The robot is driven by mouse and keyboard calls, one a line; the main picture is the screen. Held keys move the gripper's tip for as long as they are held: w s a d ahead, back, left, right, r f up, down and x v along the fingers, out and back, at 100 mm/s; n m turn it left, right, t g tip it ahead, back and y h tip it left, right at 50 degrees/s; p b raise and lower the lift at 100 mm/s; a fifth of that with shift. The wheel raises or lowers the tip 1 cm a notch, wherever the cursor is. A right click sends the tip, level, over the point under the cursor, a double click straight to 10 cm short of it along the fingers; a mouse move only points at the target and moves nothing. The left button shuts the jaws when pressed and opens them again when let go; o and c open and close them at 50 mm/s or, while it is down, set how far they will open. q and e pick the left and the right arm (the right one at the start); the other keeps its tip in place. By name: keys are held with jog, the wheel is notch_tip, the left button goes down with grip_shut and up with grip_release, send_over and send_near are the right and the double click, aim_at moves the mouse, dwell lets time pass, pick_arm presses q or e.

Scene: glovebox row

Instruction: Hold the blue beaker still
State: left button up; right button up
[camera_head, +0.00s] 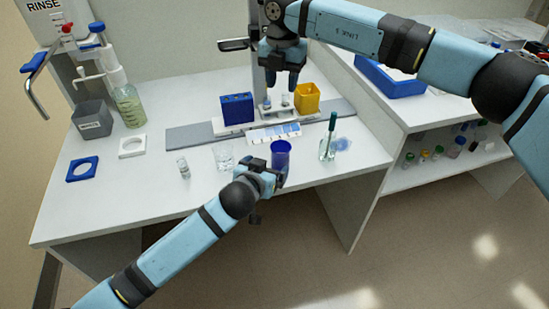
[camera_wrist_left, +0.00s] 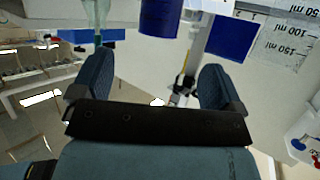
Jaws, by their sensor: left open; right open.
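The blue beaker (camera_head: 281,152) stands upright near the front edge of the white bench. In the left wrist view the beaker (camera_wrist_left: 160,18) shows at the top edge, partly cut off, beyond the fingertips. My left gripper (camera_head: 264,172) is at the bench's front edge, just in front of the beaker, and hides its lower part in the head view. In the left wrist view the gripper (camera_wrist_left: 156,75) is open, with nothing between its fingers. My right gripper (camera_head: 284,84) is open, high at the back over a small rack.
A clear beaker (camera_head: 223,156) stands left of the blue beaker, and a glass with a dark green stick (camera_head: 328,148) stands right. A blue rack (camera_head: 237,108) and a yellow box (camera_head: 307,97) are behind. A small vial (camera_head: 183,168) is at left.

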aim_at(278, 156)
pick_arm(q)
jog(key=x, duration=1.2)
jog(key=shift+s, duration=0.1)
jog(key=c, duration=1)
jog(key=shift+c, duration=0.2)
